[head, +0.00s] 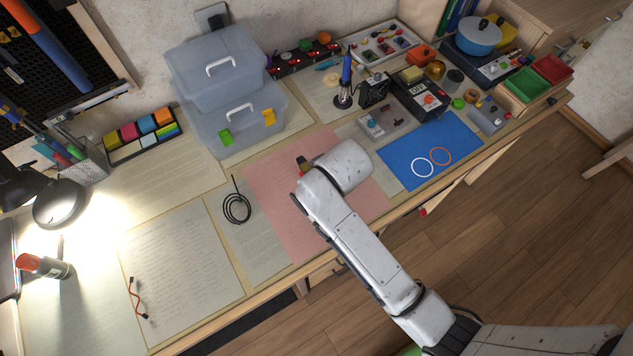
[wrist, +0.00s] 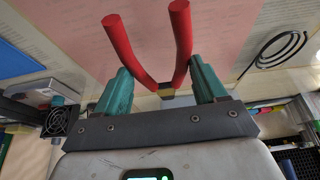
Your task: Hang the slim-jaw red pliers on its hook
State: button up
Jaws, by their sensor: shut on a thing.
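The red pliers (wrist: 176,45) show in the wrist view with both red handles spread and pointing away from my gripper. A dark and yellowish joint shows low between the handles; the jaws are hidden. My gripper (wrist: 162,78) has its two teal fingers on either side of the pliers and is shut on them. In the head view my white arm hides most of the gripper, and a small red and dark piece (head: 304,164) shows beyond its end, above the pink sheet (head: 275,195). The black pegboard (head: 75,45) is at the upper left; the hook cannot be made out.
Stacked clear bins (head: 225,105) stand behind the pink sheet. A black cable coil (head: 237,208) lies left of it, and a blue mat (head: 430,150) lies right. A lit lamp (head: 60,203) and a pen holder (head: 82,165) stand at the left, near the pegboard.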

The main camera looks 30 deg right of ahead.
jog(key=shift+w+d+f, duration=0.2)
jog(key=shift+w+f, duration=0.55)
jog(key=shift+f, duration=0.15)
jog(key=shift+f+p, duration=0.3)
jog(key=shift+f, duration=1.35)
jog(key=shift+f, duration=0.15)
jog(key=o, duration=1.2)
jog(key=v, duration=1.2)
jog(key=s+d+f+g, duration=0.1)
jog(key=s+d, duration=0.1)
jog(key=s, duration=0.4)
jog(key=s+d+f+g, duration=0.1)
jog(key=s+d, duration=0.2)
jog(key=s, duration=0.3)
jog(key=s+d+f+g, duration=0.1)
jog(key=s+d, duration=0.1)
jog(key=s, duration=0.4)
jog(key=shift+s+d+f+m+g, duration=0.1)
jog(key=shift+s+d+m+g, duration=0.05)
jog(key=shift+s+m+g, duration=0.2)
